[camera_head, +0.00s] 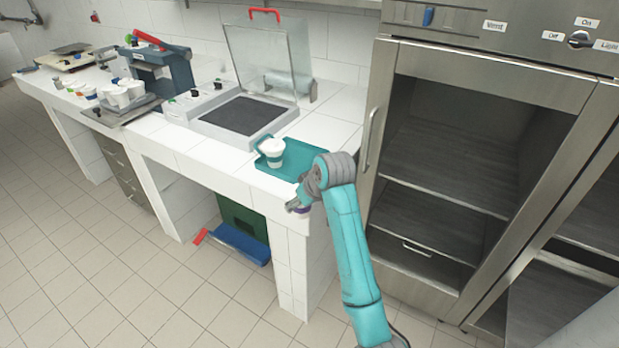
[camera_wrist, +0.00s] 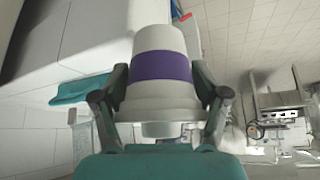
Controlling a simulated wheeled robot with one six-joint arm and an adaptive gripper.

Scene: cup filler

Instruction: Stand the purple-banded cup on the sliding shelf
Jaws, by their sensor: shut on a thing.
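My gripper (camera_wrist: 162,88) is shut on the purple-banded cup (camera_wrist: 165,66), a white cup with a wide purple band, with one finger on each side of it. In the head view my gripper (camera_head: 300,207) is beside the front edge of the white counter, mostly hidden by my wrist; a bit of purple (camera_head: 304,211) shows there.
A teal tray (camera_head: 301,158) with another white cup (camera_head: 272,149) in a teal holder lies on the counter end. A glass-lidded machine (camera_head: 240,118) stands behind. The floor in front is clear.

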